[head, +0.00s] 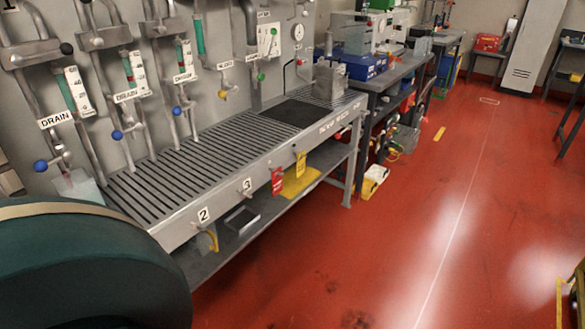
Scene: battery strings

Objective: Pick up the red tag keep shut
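A small red tag (278,181) hangs at the front edge of the grey slatted bench (180,214). It is right of the number 3 label and left of a yellow tag (300,164). Its lettering is too small to read. Neither of my grippers is in view, so nothing shows near the red tag.
A lower shelf under the bench holds a yellow item (299,182) and a dark tray (242,219). Valve pipes and gauges line the wall behind. A large dark green rounded shape (85,270) blocks the lower left. The red floor (370,240) in front is clear.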

